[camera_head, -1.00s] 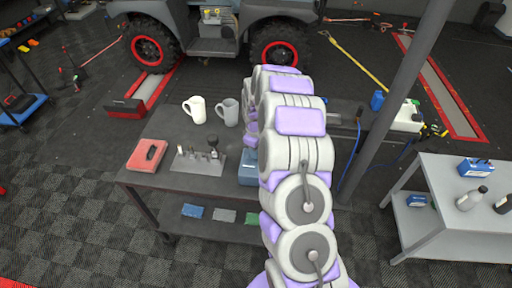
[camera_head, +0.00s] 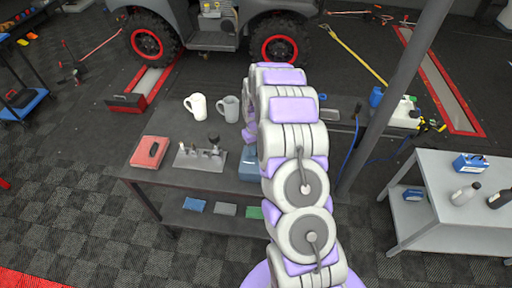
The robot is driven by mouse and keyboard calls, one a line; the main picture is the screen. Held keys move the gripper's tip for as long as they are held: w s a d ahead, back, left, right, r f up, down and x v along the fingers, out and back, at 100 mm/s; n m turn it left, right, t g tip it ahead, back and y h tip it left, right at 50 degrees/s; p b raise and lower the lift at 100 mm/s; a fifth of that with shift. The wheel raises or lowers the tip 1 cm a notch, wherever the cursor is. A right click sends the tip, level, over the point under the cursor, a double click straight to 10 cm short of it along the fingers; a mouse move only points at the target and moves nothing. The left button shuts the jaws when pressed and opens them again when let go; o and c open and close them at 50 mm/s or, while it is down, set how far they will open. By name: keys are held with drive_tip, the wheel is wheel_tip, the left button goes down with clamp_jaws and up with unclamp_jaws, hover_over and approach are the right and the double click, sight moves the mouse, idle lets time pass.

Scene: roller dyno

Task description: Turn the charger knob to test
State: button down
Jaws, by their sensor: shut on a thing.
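A blue-grey box (camera_head: 250,168), which looks like the charger, sits on the dark workbench (camera_head: 176,128). My arm covers its right part, and its knob and markings are hidden. Only a purple-and-white bit of my gripper (camera_head: 249,132) shows at the left edge of my arm, just above and behind the box. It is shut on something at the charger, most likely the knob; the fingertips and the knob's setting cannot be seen.
Left of the box are a metal holder (camera_head: 200,158) with upright pieces, a red case (camera_head: 149,152) and two mugs (camera_head: 196,106). A dark post (camera_head: 397,85) rises at the right, near a grey cart (camera_head: 447,222). A vehicle stands behind.

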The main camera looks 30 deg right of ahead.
drive_tip(key=shift+w, duration=0.1)
drive_tip(key=c, duration=1.1)
unclamp_jaws()
drive_tip(key=shift+r, duration=0.15)
wheel_tip(320, 180, up, 17)
drive_tip(key=p, duration=0.2)
